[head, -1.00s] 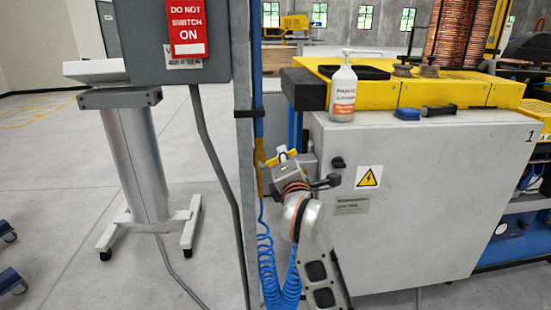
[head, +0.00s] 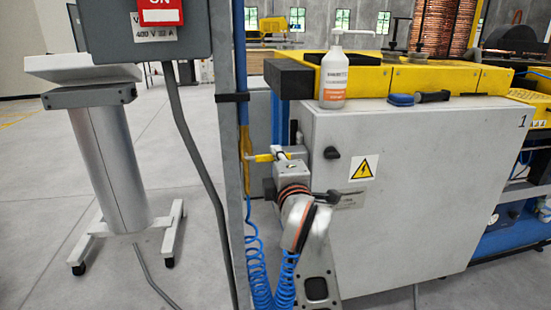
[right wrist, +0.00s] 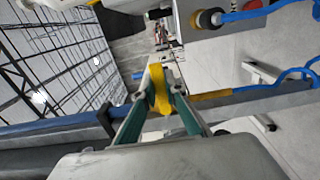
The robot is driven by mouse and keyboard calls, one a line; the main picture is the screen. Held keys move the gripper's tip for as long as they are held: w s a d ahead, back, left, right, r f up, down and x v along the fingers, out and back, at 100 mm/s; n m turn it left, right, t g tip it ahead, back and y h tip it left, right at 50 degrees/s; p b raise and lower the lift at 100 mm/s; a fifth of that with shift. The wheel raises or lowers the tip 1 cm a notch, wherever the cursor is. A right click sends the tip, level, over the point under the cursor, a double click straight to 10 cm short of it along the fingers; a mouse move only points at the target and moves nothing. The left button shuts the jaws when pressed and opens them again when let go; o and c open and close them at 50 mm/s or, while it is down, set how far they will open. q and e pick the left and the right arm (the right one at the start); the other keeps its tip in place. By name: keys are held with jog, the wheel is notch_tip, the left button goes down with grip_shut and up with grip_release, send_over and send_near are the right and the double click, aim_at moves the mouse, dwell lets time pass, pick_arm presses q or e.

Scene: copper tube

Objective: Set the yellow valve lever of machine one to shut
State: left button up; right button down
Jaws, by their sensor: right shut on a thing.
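The yellow valve lever (head: 263,157) is beside the blue pipe (head: 243,100), left of machine one's grey cabinet (head: 415,190). In the head view it lies nearly level. My right gripper (head: 284,153) reaches up to it from below and covers part of it. In the right wrist view the yellow lever (right wrist: 160,88) sits between the two green fingers of my right gripper (right wrist: 162,98), which is shut on it. The valve body is mostly hidden. My left gripper is not in view.
A grey post (head: 231,150) stands just left of the lever. A coiled blue hose (head: 262,280) hangs below.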

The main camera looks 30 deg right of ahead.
jog(key=shift+f, duration=0.1)
jog(key=c, duration=2)
grip_release()
jog(key=shift+c, duration=0.2)
